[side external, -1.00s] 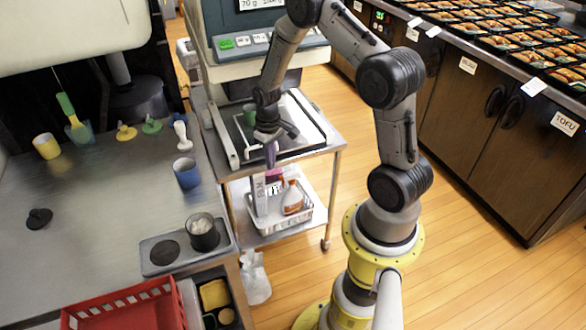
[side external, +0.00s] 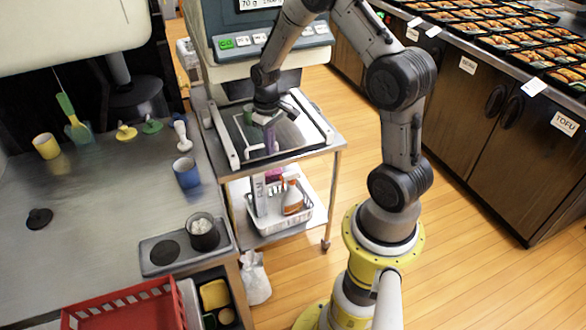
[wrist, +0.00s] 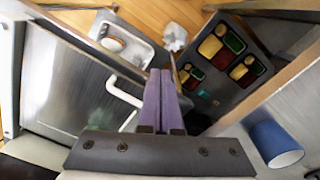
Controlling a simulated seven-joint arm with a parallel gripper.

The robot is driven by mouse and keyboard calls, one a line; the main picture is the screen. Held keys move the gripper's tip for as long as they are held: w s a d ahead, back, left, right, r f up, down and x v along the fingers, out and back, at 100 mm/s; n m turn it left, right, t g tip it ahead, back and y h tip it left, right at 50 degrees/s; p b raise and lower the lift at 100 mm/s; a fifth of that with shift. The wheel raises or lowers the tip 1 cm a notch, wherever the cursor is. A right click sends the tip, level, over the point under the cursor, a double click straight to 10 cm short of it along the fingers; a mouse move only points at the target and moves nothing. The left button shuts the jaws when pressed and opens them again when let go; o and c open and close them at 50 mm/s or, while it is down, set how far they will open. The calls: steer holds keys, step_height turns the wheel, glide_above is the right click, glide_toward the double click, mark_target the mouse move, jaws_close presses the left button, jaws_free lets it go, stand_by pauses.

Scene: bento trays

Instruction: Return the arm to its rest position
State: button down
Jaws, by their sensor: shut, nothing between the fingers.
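My gripper (side external: 269,143) hangs over the metal pan of the wheeled cart, pointing down with its purple fingers together. In the wrist view the two purple fingers of my gripper (wrist: 160,88) lie side by side with nothing between them. My arm rises from the yellow base at the right, bends at the elbow and reaches left to the cart.
The cart (side external: 328,160) carries a white basket (side external: 265,228) on its lower shelf, with a spray bottle (side external: 292,198). The steel counter at left holds a blue cup (side external: 187,173), a dark cup (side external: 203,237) and a red crate (side external: 125,308). A weighing machine (side external: 240,58) stands behind.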

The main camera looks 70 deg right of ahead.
steer(key=a+r+n+t, duration=0.1)
steer(key=a+r, duration=0.3)
steer(key=r, duration=0.3)
steer(key=a+r+n+t+h, duration=0.1)
steer(key=a+r+t, duration=0.15)
steer(key=r, duration=0.45)
steer(key=a+r+n+t, duration=0.1)
steer(key=a+r, duration=0.3)
steer(key=r, duration=0.3)
steer(key=s+a+r+t, duration=0.2)
steer(key=s+a+r, duration=0.4)
steer(key=s, duration=0.3)
steer(key=s+a+f+y, duration=0.1)
steer(key=s+f, duration=0.2)
steer(key=s, duration=0.6)
steer(key=shift+s+a+f+g, duration=0.15)
steer(key=shift+s+a+g, duration=0.1)
steer(key=shift+g, duration=0.2)
